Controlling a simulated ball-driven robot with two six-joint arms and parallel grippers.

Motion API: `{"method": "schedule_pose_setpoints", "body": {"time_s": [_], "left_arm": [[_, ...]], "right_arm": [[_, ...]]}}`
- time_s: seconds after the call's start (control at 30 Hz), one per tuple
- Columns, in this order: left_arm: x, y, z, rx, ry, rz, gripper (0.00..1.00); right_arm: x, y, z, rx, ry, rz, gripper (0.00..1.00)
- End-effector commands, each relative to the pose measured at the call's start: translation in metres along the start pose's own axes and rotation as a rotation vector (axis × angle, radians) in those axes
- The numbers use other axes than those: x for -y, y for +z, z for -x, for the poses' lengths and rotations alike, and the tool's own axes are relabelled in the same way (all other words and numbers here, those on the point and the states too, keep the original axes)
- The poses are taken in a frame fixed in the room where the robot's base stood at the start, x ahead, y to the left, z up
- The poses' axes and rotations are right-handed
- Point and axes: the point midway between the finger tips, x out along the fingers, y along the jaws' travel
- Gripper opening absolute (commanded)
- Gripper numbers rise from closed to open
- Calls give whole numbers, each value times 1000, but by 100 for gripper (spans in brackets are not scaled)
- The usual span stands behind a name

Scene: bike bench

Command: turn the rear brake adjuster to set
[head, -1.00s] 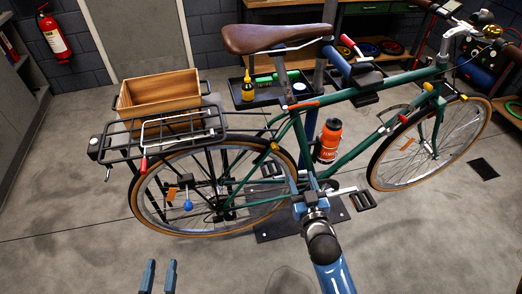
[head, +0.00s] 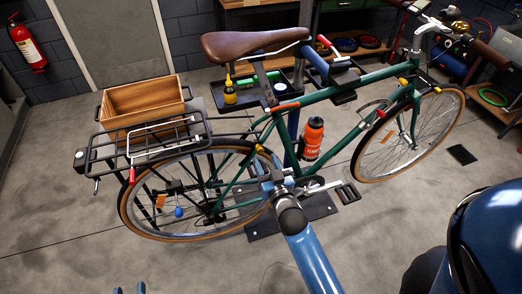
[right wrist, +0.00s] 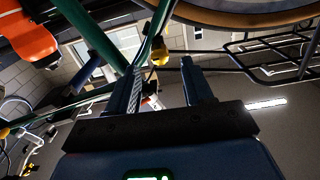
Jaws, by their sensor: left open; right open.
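The green bike stands with its rear wheel (head: 200,190) at left. A yellow knob (head: 259,148) sits by the seat stays above that wheel; I take it for the rear brake adjuster. In the right wrist view the yellow knob (right wrist: 160,55) shows just beyond the fingertips, roughly between them and apart from them. My right gripper (right wrist: 163,80) is open and empty. In the head view my right gripper (head: 271,174) is just below the knob, partly hidden by its wrist. My left gripper (head: 129,290) is open at the bottom edge, mostly cut off, far from the bike.
A rear rack (head: 150,135) with a wooden crate (head: 145,97) is left of the saddle (head: 254,42). A blue knob (head: 179,212) is by the rear wheel. An orange bottle (head: 312,138) and the green frame tubes are close to my right gripper. The floor in front is clear.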

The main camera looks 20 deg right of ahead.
Motion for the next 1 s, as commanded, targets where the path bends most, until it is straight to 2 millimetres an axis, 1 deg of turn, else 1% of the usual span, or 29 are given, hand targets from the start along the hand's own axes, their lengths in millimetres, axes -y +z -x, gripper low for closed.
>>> {"method": "schedule_pose_setpoints", "body": {"time_s": [0.03,0.1,0.3,0.47,0.73,0.77,1.0], "left_arm": [[0,-4,0,0,0,0,43],[0,-6,0,0,0,0,43],[0,-8,0,0,0,0,43],[0,-9,0,0,0,0,43],[0,-9,0,0,0,0,43],[0,-9,0,0,0,0,43],[0,-9,0,0,0,0,43]], "right_arm": [[0,-2,-9,-1,0,0,51],[0,-2,-19,0,0,0,51],[0,0,-39,1,0,0,51],[0,0,-45,1,0,0,51],[0,1,-46,1,0,0,51],[0,1,-46,1,0,0,48],[0,1,-46,1,0,0,11]]}}
